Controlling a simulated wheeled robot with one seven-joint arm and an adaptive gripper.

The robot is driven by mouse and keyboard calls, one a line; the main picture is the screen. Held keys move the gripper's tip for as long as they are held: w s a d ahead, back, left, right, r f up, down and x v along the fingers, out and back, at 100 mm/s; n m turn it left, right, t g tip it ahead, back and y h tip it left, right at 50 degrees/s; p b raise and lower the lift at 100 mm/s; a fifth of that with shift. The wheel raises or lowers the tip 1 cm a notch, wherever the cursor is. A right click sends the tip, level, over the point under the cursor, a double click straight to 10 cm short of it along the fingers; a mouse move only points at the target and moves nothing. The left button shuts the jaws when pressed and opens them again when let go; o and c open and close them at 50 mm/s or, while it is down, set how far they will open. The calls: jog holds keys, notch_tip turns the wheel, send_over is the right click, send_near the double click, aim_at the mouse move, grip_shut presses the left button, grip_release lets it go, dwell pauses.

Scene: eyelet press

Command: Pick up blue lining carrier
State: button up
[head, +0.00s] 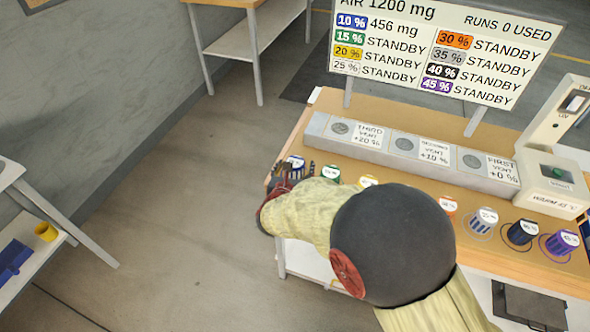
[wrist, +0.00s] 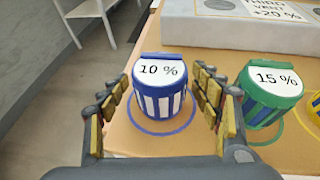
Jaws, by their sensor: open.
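The blue lining carrier (wrist: 160,92) is a blue and white striped round holder with a white top marked 10 %. It stands upright inside a blue ring on the wooden table. In the head view it (head: 296,163) is at the table's left end, partly hidden behind my gripper (head: 290,178). In the wrist view my gripper (wrist: 165,115) is open, with one yellow-padded finger on each side of the carrier, near its front. I cannot tell whether the fingers touch it.
A green 15 % carrier (wrist: 268,92) stands close to the right. The grey vent block (head: 395,147) lies behind. A yellow carrier (head: 368,181) and several others stand farther right. The sign (head: 437,50) rises at the back. Open floor lies left of the table.

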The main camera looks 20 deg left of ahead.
jog(key=shift+c, duration=0.9)
jog(key=c, duration=1.1)
jog(key=shift+c, duration=0.2)
